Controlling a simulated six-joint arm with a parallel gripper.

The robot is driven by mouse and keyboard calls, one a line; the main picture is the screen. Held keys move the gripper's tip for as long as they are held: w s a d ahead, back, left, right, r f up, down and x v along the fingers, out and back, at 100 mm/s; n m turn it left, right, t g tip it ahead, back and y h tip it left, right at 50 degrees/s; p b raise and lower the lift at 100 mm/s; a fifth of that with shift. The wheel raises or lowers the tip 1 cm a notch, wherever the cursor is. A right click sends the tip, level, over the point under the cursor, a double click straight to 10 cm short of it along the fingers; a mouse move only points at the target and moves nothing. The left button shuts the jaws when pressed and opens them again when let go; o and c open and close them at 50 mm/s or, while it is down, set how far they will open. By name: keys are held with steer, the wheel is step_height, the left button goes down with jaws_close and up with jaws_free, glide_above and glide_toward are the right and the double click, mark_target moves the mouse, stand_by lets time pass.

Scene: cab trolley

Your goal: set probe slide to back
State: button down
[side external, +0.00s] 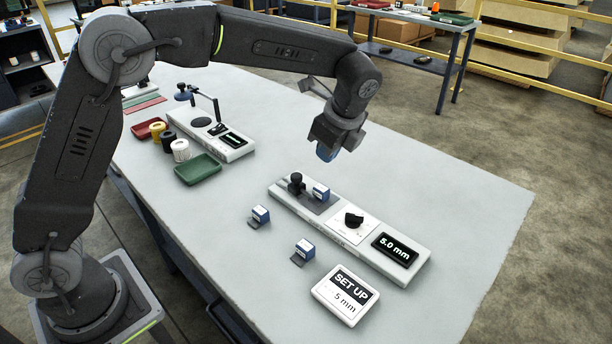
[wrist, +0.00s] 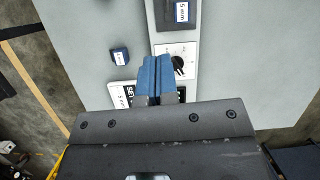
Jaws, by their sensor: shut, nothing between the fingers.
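The white gauge unit (side external: 338,236) lies on the table. A black upright post with a knob (side external: 296,184), likely the probe slide, stands at its left end on a dark plate. A blue block (side external: 320,193) sits beside the post; the wrist view shows its "5 mm" label (wrist: 182,12). A black dial (side external: 353,219) is mid-unit and shows in the wrist view (wrist: 179,63). The display (side external: 395,248) reads 5.0 mm. My gripper (side external: 326,153) is shut and empty, above and apart from the unit. The post is out of the wrist view.
Two loose blue blocks (side external: 260,214) (side external: 304,250) lie in front of the unit. A sign (side external: 345,293) reads "SET UP 5 mm". Another white instrument (side external: 212,134), a green tray (side external: 198,169) and several spools stand farther left. The table behind the unit is clear.

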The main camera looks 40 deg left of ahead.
steer(key=shift+w+d+f+m, duration=0.25)
steer(key=shift+w+f, duration=0.1)
steer(key=shift+f, duration=0.1)
steer(key=shift+w+d+f+m, duration=0.2)
steer(key=shift+w+f+m, duration=0.1)
steer(key=shift+f, duration=0.1)
glide_toward(300, 188)
steer(key=d+f, duration=0.1)
steer(key=f, duration=0.2)
steer(key=d+f, duration=0.1)
steer(key=shift+w+d+f, duration=0.1)
steer(key=shift+d+f, duration=0.1)
steer(key=shift+d, duration=0.1)
steer(key=shift+a+f, duration=0.15)
steer(key=shift+a, duration=1.9)
steer(key=a, duration=0.5)
